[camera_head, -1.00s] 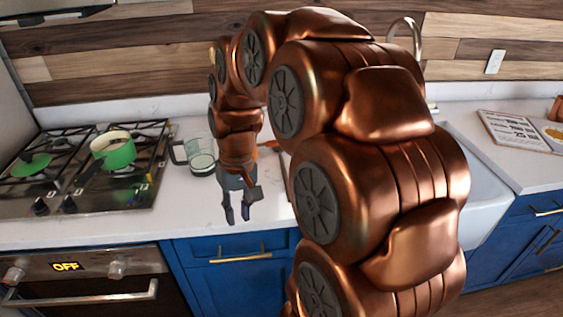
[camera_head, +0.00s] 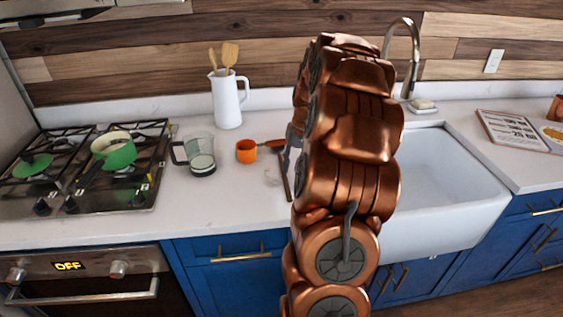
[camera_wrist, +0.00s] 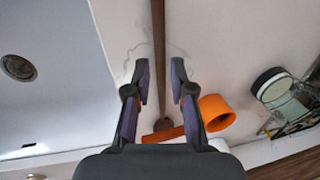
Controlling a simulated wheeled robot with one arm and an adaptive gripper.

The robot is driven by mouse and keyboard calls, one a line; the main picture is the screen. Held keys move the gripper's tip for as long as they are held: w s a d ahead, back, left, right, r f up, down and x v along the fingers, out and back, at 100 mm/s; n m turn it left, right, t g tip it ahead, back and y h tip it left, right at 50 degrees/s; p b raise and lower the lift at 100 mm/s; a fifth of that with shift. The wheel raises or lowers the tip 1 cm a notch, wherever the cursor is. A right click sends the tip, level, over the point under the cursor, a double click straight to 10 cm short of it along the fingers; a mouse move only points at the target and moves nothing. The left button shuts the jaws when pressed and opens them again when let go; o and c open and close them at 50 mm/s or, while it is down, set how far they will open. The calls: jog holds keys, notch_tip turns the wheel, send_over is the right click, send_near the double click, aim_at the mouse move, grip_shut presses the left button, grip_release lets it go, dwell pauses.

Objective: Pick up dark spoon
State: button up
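The dark spoon (camera_head: 284,178) lies on the white counter, just left of my arm in the head view. In the wrist view its long brown handle (camera_wrist: 159,40) runs between the two fingers of my gripper (camera_wrist: 160,75), and its rounded end shows near the palm. The fingers are open, with a gap on each side of the handle. I cannot tell the height of the fingertips above the counter. In the head view my gripper is mostly hidden behind my arm.
An orange measuring cup (camera_head: 246,152) lies close by, its handle reaching toward the spoon and, in the wrist view, across it. A glass jug (camera_head: 201,155) and a white pitcher with utensils (camera_head: 228,100) stand left. The white sink (camera_head: 450,185) is right.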

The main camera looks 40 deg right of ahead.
aim_at(287, 184)
jog(key=shift+w+a+f+p, duration=0.15)
jog(key=shift+f+p, duration=0.35)
jog(key=shift+f, duration=0.55)
jog(key=shift+w+a+f+p, duration=0.15)
jog(key=shift+f+p, duration=0.3)
jog(key=shift+f, duration=0.55)
jog(key=shift+w+a+f+p, duration=0.15)
jog(key=shift+f+p, duration=0.35)
jog(key=shift+f, duration=0.55)
jog(key=shift+s, duration=0.1)
grip_shut()
